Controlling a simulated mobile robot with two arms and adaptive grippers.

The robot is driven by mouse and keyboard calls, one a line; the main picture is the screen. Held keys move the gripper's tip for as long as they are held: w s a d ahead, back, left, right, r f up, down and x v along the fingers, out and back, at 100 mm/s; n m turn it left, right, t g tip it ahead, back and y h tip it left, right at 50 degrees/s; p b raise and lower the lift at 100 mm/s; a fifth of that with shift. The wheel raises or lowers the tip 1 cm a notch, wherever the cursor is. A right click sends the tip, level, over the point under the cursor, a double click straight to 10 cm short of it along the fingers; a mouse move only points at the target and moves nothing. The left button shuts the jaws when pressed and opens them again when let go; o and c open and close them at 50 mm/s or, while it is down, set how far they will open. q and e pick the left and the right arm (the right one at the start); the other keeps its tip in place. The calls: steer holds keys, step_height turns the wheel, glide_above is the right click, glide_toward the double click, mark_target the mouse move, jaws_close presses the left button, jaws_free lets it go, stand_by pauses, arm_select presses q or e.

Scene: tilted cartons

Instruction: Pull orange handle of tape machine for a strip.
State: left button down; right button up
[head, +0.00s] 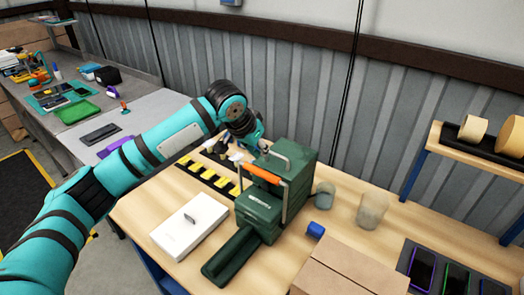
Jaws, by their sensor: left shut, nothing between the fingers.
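The tape machine (262,205) is a dark green box on the wooden table, with a long green tray-like part reaching toward the front left. Its orange handle (266,174) lies across the upper front, with a grey metal lever arm beside it. My left arm comes in from the left and bends down behind the machine's upper left side. My left gripper (240,158) is shut and empty just left of the machine's top, near the handle's upper end and partly hidden; I cannot tell whether it touches. My right gripper is not in view.
A white box (189,226) lies left of the machine, with a black rack of yellow items (208,178) behind it. A cardboard carton (350,268) stands in front.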

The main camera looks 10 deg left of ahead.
arm_select(q)
steer(key=p+x, duration=0.2)
steer(key=x, duration=0.5)
steer(key=shift+w+d+f, duration=0.1)
steer(key=shift+w+f, duration=0.1)
steer(key=shift+f, duration=0.25)
steer(key=shift+w, duration=0.1)
